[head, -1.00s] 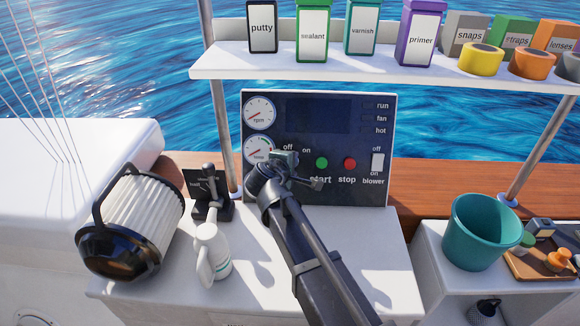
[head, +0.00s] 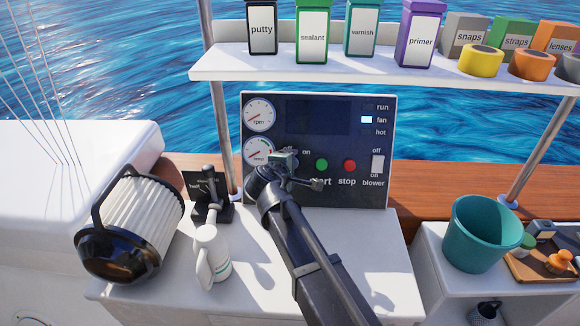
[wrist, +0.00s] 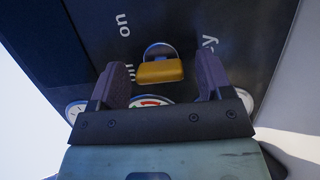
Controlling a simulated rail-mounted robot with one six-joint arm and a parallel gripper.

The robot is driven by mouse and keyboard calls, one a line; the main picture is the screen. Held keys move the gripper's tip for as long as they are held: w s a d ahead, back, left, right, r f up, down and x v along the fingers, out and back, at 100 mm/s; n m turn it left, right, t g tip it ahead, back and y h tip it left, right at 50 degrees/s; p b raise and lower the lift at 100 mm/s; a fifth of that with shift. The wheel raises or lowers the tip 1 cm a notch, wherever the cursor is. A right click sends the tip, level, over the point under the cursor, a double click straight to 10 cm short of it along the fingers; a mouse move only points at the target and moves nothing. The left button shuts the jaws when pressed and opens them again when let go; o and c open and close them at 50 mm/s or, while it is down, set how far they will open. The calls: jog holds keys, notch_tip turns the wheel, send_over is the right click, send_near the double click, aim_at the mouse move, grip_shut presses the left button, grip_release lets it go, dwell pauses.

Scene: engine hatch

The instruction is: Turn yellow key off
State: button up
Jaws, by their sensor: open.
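The yellow key (wrist: 160,71) shows in the wrist view in front of a round silver mount on the dark panel (head: 335,195). Its bar lies roughly level in that picture, its left end towards a partly covered label that seems to read "off". An "on" label (wrist: 123,25) is higher up. My gripper (wrist: 163,66) is open, one finger on each side of the key, with gaps visible; I cannot tell how deep the fingertips reach. In the head view my gripper (head: 284,160) is at the panel's lower left and hides the key.
The panel has rpm (head: 259,115) and temp (head: 257,150) gauges, a green start button (head: 321,165), a red stop button (head: 350,166) and a blower switch (head: 377,163). The fan lamp (head: 367,120) is lit.

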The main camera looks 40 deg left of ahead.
jog(key=p+v, duration=0.4)
jog(key=v, duration=0.6)
jog(key=shift+s, duration=0.35)
jog(key=shift+d+r, duration=0.1)
jog(key=shift+d, duration=0.05)
jog(key=w+d+f+m+g+h+p, duration=0.15)
jog(key=d+f+m+g, duration=0.35)
jog(key=d, duration=0.6)
jog(key=d+f+m+g+h+p, duration=0.1)
jog(key=d+f+m+g+h, duration=0.15)
jog(key=d+m, duration=0.65)
jog(key=w+d+r+m+g+p, duration=0.1)
jog(key=d+m+g, duration=0.4)
jog(key=d, duration=3)
jog(key=m+p, duration=0.1)
jog(key=m, duration=0.2)
jog(key=shift+w+d+r+m+y, duration=0.2)
jog(key=shift+w+r+m+y, duration=0.1)
jog(key=shift+y, duration=0.1)
